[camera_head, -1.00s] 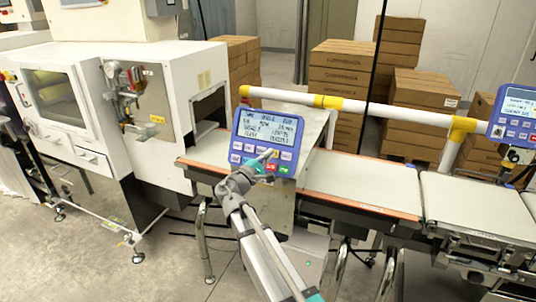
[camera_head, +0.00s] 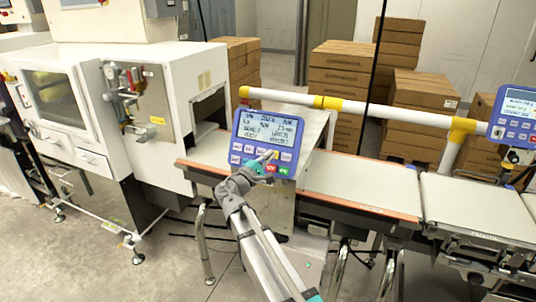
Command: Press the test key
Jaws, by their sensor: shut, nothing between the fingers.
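A blue control panel (camera_head: 267,141) with a lit text display (camera_head: 269,130) and rows of keys stands in the middle of the head view. My gripper (camera_head: 270,155) is shut and empty. Its tip is in front of the panel's lower key rows, near a yellow key (camera_head: 274,154). Red and green keys (camera_head: 284,169) show just right of the gripper. The gripper hides some keys at the lower left. I cannot tell whether the tip touches a key, nor read the key labels.
A white machine (camera_head: 140,100) stands at the left. Conveyor belts (camera_head: 362,182) run to the right of the panel under a white and yellow rail (camera_head: 380,113). A second blue panel (camera_head: 516,115) is at the right edge. Stacked cartons (camera_head: 345,80) stand behind.

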